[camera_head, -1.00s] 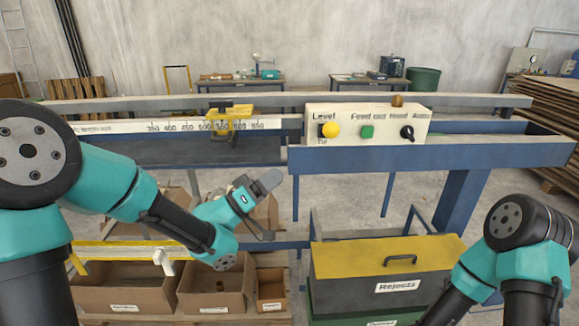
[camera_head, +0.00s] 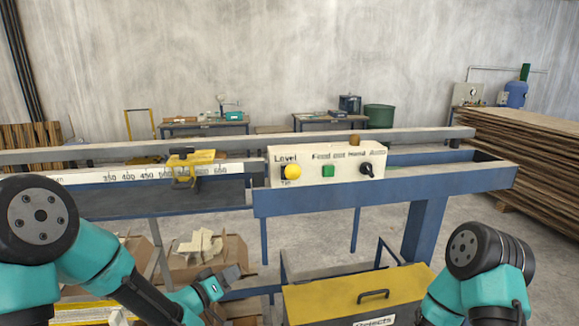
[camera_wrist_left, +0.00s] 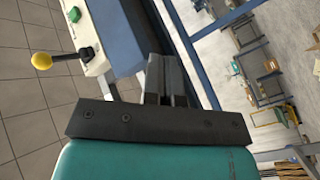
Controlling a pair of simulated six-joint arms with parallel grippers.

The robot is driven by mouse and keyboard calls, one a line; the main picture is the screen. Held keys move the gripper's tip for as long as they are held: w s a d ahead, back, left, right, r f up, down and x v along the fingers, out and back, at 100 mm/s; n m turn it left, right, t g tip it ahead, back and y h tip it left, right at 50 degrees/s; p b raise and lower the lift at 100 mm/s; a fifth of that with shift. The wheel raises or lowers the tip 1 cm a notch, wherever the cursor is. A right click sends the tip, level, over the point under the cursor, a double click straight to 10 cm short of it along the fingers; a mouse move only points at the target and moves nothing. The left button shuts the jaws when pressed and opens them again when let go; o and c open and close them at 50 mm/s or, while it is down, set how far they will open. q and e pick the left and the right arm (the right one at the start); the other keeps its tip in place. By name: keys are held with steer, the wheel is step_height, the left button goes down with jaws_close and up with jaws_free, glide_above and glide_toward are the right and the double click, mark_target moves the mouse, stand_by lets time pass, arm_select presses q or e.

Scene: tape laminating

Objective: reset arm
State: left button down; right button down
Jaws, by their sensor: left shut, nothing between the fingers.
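My left gripper (camera_head: 232,274) is low in the middle of the head view, below and in front of the blue machine frame (camera_head: 400,185). It is shut and empty, touching nothing that I can see. In the left wrist view its fingers (camera_wrist_left: 166,80) are together beside the blue frame, with the control panel's yellow knob (camera_wrist_left: 42,61) and green button (camera_wrist_left: 74,14) beyond. My right arm (camera_head: 478,262) shows only in part at the lower right; its gripper is out of view.
The white control panel (camera_head: 325,165) stands on the frame. A yellow-lidded rejects bin (camera_head: 350,290) stands below, between my arms. Open cardboard boxes (camera_head: 190,265) lie at lower left. A stack of boards (camera_head: 535,150) is at the right. Floor shows between the frame's legs.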

arm_select(q)
steer(key=s+a+f+n+g+y, duration=0.1)
steer(key=s+a+f+g+y, duration=0.15)
steer(key=f, duration=0.75)
steer(key=s+a+f+g+y, duration=0.2)
steer(key=s+f+g+y, duration=0.1)
steer(key=f, duration=0.7)
steer(key=s+a+f+g+y, duration=0.1)
steer(key=s+f+g, duration=0.6)
steer(key=s+f, duration=0.6)
steer(key=s, duration=0.4)
steer(key=shift+s+a+y, duration=0.15)
steer(key=shift+y, duration=0.2)
steer(key=shift+g, duration=0.25)
